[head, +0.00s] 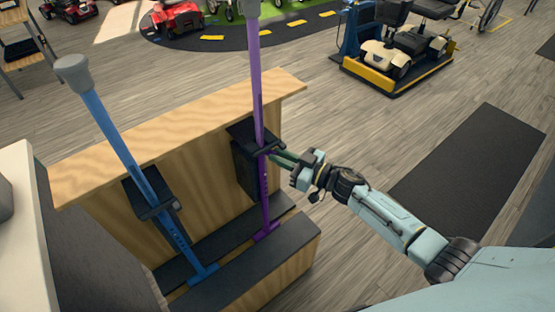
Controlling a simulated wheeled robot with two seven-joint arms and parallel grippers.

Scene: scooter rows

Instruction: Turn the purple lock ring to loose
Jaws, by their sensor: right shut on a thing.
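The purple pole (257,90) stands nearly upright in a black holder (245,165) on the wooden stand, with its foot on the dark step. The purple lock ring (266,150) is on this pole at the holder's height, partly hidden by the fingers. My right gripper (275,156) reaches in from the right and is shut on the ring, its dark green fingers against the pole. I cannot tell from this view which way the ring is turned. My left gripper is not in view.
A blue pole (118,140) with a grey top leans in a second black holder (150,194) to the left. The wooden stand (180,135) lies behind both. Open floor and a dark mat (465,165) lie right. Scooters (400,50) stand farther back.

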